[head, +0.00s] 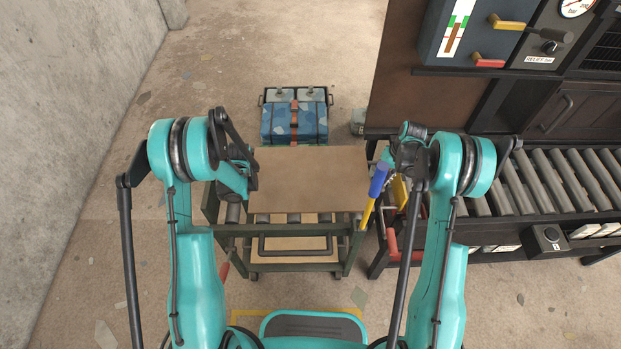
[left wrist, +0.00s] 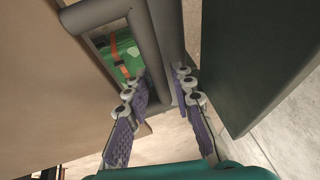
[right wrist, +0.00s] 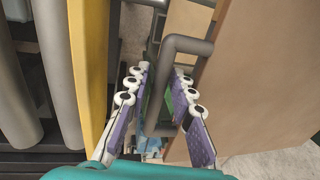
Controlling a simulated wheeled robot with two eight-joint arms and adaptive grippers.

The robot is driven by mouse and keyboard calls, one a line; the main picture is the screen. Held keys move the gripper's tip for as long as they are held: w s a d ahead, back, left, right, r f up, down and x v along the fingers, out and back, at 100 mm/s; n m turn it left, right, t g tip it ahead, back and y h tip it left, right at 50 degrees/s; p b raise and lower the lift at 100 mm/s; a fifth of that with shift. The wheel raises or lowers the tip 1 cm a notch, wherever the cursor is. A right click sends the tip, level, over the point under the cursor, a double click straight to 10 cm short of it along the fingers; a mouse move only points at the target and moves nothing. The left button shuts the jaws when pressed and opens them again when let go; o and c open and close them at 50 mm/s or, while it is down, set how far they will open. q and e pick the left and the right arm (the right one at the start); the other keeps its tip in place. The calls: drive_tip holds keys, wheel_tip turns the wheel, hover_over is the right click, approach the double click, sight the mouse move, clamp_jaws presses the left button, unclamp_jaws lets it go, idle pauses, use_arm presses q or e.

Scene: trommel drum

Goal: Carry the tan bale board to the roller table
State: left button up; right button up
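The tan bale board (head: 308,180) lies flat on top of a dark green cart (head: 290,229), between my two grippers. It also shows at the left of the left wrist view (left wrist: 60,90) and the right of the right wrist view (right wrist: 262,80). My left gripper (left wrist: 162,85) is at the board's left end, its fingers apart on either side of a grey bar handle. My right gripper (right wrist: 161,75) is at the right end, its fingers apart around a bent grey handle (right wrist: 190,45). The roller table (head: 560,185) stands to the right.
A blue-handled tool (head: 376,182) stands upright near my right gripper, between cart and roller table. A blue strapped bale (head: 294,122) lies beyond the cart. A control panel (head: 480,35) overhangs the table's back. A concrete wall (head: 75,90) bounds the left; open floor lies between.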

use_arm(q)
clamp_jaws()
use_arm(e)
clamp_jaws()
use_arm(q)
drive_tip(key=shift+r, duration=0.1)
